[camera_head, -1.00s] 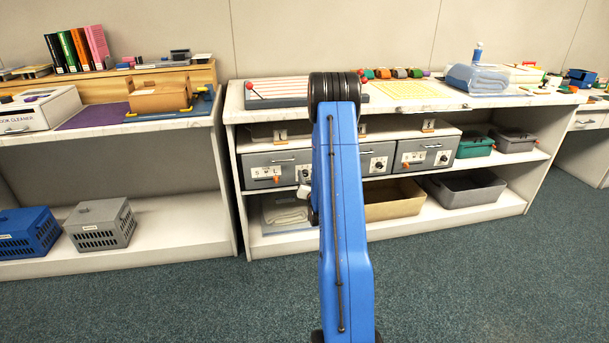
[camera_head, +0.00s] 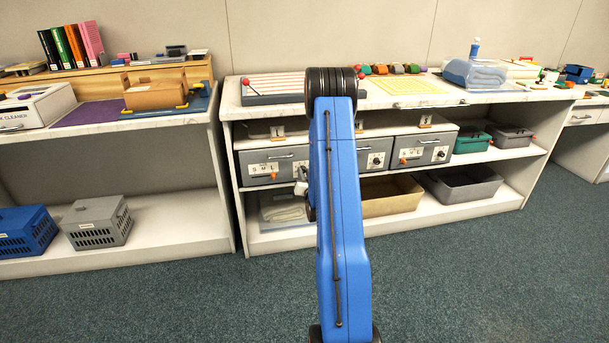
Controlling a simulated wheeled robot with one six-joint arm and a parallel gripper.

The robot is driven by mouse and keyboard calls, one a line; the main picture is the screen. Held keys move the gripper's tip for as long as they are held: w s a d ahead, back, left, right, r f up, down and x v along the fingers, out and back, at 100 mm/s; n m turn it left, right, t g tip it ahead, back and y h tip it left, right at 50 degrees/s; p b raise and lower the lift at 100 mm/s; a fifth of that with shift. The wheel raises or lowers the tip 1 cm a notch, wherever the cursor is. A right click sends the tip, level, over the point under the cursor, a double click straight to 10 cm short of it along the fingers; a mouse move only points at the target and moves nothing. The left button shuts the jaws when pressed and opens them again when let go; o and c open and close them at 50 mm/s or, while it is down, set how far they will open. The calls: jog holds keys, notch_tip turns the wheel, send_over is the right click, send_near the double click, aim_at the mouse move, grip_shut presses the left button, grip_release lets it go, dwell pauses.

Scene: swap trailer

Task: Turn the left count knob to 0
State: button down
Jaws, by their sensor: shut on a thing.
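A grey box unit (camera_head: 262,160) stands at the left end of the middle shelf. Its front has a pale panel marked S M L with an orange slider (camera_head: 273,176). The left count knob would be at the right of this front, where my gripper and arm cover it, so its setting cannot be read. My gripper (camera_head: 302,178) shows only in part, left of my blue arm, against that front. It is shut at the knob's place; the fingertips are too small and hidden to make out.
Similar grey units stand to the right, with a dark knob (camera_head: 375,160) and another dark knob (camera_head: 440,153). A tan bin (camera_head: 390,205) and a grey bin (camera_head: 460,193) sit on the lower shelf. The worktop (camera_head: 350,108) overhangs the units. The carpet (camera_head: 180,305) in front is clear.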

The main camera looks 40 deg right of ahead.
jog(key=shift+a+n, duration=0.1)
jog(key=shift+n, duration=3.8)
jog(key=c, duration=1.5)
grip_release()
